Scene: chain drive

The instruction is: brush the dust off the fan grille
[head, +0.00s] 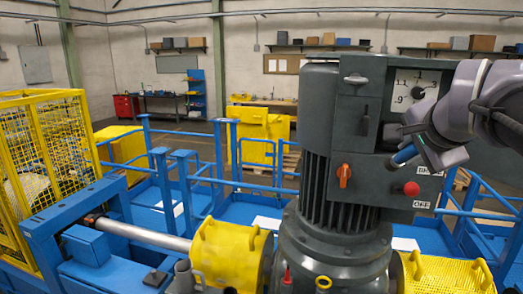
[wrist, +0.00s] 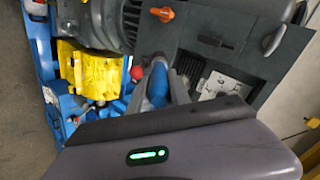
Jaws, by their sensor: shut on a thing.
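My gripper (head: 418,150) is at the right in the head view, in front of the dark grey motor housing (head: 350,130). It is shut on a blue handle (head: 404,155), which also shows between the fingers in the wrist view (wrist: 157,86). The handle looks like that of a brush, but I cannot make out bristles or dust. The motor has dark upright ribs (head: 318,190) below the housing; they show at the top of the wrist view (wrist: 128,22). I cannot pick out the fan grille for certain.
Blue rails (head: 215,180) and a yellow cage (head: 40,150) stand left. Open floor lies behind.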

